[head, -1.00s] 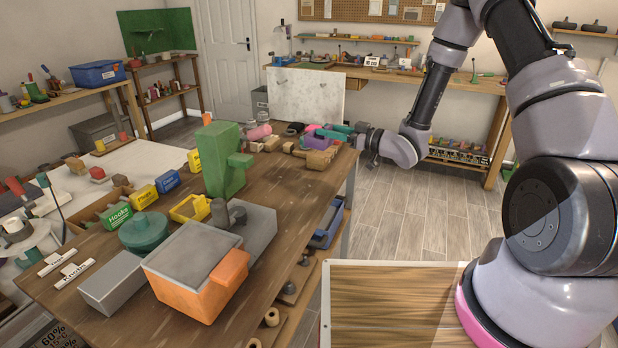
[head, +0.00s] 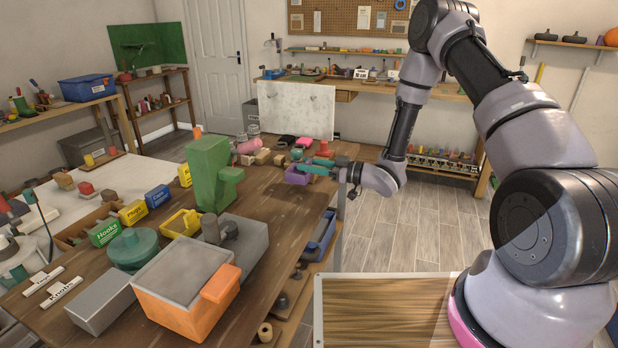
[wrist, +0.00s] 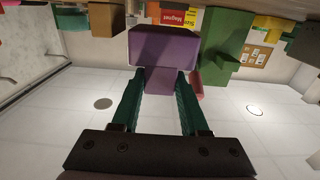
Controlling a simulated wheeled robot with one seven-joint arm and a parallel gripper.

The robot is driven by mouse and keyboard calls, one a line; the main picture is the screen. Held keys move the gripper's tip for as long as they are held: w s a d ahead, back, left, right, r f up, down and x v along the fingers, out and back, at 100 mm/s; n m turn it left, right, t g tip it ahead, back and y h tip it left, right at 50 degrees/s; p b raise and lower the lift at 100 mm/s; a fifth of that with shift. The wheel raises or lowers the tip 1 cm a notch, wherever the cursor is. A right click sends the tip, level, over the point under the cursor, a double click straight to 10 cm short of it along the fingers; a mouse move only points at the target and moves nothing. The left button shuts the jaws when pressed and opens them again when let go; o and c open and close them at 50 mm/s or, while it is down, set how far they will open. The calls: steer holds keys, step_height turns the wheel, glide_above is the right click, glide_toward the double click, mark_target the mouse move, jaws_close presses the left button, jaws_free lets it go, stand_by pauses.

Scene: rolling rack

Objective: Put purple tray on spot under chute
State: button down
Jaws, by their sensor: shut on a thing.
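The purple tray (head: 297,176) is near the table's far right edge in the head view. It also fills the upper middle of the wrist view (wrist: 164,46). My gripper (head: 314,168) has dark green fingers (wrist: 160,88) shut on the tray, one on each side of its near part. I cannot tell whether the tray touches the table. A tall green block with a side arm, perhaps the chute (head: 210,172), stands mid-table, left of my gripper. It also shows in the wrist view (wrist: 226,42). I cannot make out a marked spot under it.
A grey block (head: 250,235) and an orange-and-grey bin (head: 185,290) stand in front of the green block. Several small items crowd the table's far end. Bare wood (head: 265,200) lies between the green block and the tray.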

mark_target(310, 176)
steer(key=shift+f, duration=1.8)
steer(key=shift+f, duration=0.1)
steer(key=shift+f, duration=0.15)
steer(key=shift+c, duration=2.1)
jaws_free()
